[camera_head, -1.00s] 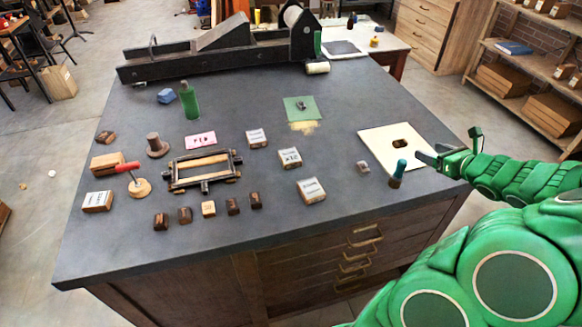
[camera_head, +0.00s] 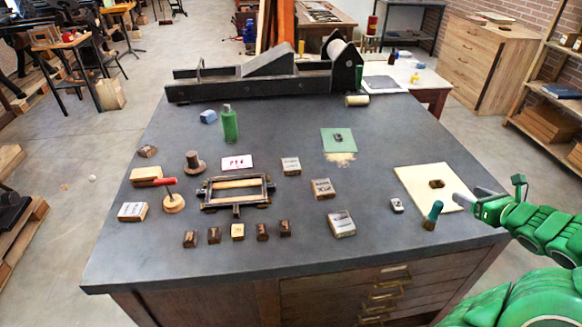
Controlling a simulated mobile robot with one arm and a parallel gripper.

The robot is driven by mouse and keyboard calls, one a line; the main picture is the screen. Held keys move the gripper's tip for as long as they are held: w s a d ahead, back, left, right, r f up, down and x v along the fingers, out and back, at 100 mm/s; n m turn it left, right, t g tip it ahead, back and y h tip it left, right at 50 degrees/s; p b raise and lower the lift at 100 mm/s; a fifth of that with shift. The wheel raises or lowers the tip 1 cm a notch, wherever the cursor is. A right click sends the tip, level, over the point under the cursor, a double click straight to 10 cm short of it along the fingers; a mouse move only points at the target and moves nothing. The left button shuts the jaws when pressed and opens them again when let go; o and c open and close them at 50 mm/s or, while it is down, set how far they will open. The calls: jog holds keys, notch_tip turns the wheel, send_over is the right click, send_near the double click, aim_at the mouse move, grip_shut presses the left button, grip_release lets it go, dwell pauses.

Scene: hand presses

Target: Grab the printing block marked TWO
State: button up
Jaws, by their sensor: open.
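Several blocks with pale marked tops lie on the dark worktable (camera_head: 330,258): one (camera_head: 291,165), a second (camera_head: 322,188) and a third (camera_head: 342,223) right of the middle, and another (camera_head: 132,211) at the left. Their marks are too small to read, so I cannot tell which one says TWO. A row of small dark blocks (camera_head: 214,235) with one pale block (camera_head: 237,231) lies near the front. My gripper (camera_head: 470,199) is at the table's right side, by the edge of a cream board (camera_head: 413,184). It is open and holds nothing I can see.
A wooden frame (camera_head: 236,206) lies mid-table. A blue-green handled tool (camera_head: 433,214) and a small grey block (camera_head: 397,205) are near my gripper. A green bottle (camera_head: 229,124), a green sheet (camera_head: 339,141) and a long press (camera_head: 262,84) stand farther back. The front centre is clear.

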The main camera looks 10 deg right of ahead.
jog(key=o, duration=0.3)
